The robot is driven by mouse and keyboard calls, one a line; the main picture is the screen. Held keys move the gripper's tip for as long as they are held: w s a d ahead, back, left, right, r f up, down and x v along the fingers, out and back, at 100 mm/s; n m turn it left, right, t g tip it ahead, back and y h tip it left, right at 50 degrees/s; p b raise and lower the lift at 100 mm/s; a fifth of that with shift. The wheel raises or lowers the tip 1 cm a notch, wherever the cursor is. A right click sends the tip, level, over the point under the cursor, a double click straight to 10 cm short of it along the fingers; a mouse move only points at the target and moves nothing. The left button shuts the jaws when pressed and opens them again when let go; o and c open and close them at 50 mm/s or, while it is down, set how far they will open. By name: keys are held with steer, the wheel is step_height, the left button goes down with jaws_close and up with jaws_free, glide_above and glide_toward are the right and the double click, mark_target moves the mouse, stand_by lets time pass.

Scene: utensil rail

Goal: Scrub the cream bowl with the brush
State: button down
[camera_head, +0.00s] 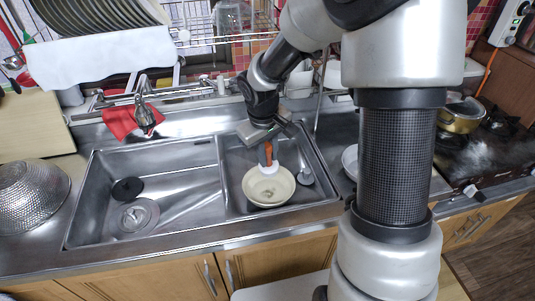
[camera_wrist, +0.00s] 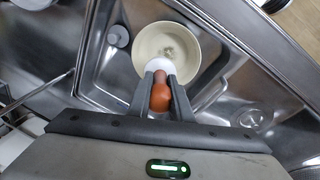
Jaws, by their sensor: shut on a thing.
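The cream bowl (camera_head: 269,190) sits in the right basin of the steel sink, upright, with a small dark patch at its middle. It also shows in the wrist view (camera_wrist: 190,45). My gripper (camera_head: 269,146) is above the bowl and shut on the brush (camera_head: 267,156). In the wrist view my gripper's fingers (camera_wrist: 160,92) close around the brush's orange handle (camera_wrist: 160,97). The brush's white head (camera_wrist: 160,66) points down over the bowl's near edge. I cannot tell whether the head touches the bowl.
The left basin (camera_head: 150,190) holds a dark round disc (camera_head: 127,189) and a drain. A faucet (camera_head: 144,100) with a red cloth (camera_head: 120,122) stands behind it. A metal colander (camera_head: 32,196) is at the far left. A pot (camera_head: 460,115) sits at the right by the stove.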

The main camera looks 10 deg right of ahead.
mark_target(266, 169)
steer(key=shift+s+a+f+b, duration=0.15)
steer(key=shift+s+f+b, duration=0.05)
steer(key=shift+f+b, duration=0.9)
steer(key=shift+s+a+f+b, duration=0.15)
steer(key=shift+f+b, duration=0.6)
steer(key=shift+f, duration=0.5)
steer(key=shift+w+d+f+b, duration=0.1)
steer(key=shift+w+f+b, duration=0.05)
steer(key=shift+f+b, duration=0.6)
steer(key=shift+w+d+f+b, duration=0.15)
steer(key=shift+f+b, duration=0.4)
steer(key=shift+f, duration=0.35)
steer(key=shift+w+d+f+b, duration=0.1)
steer(key=shift+w+f+b, duration=0.05)
steer(key=shift+f+b, duration=0.6)
steer(key=shift+f, duration=0.4)
steer(key=shift+r, duration=0.1)
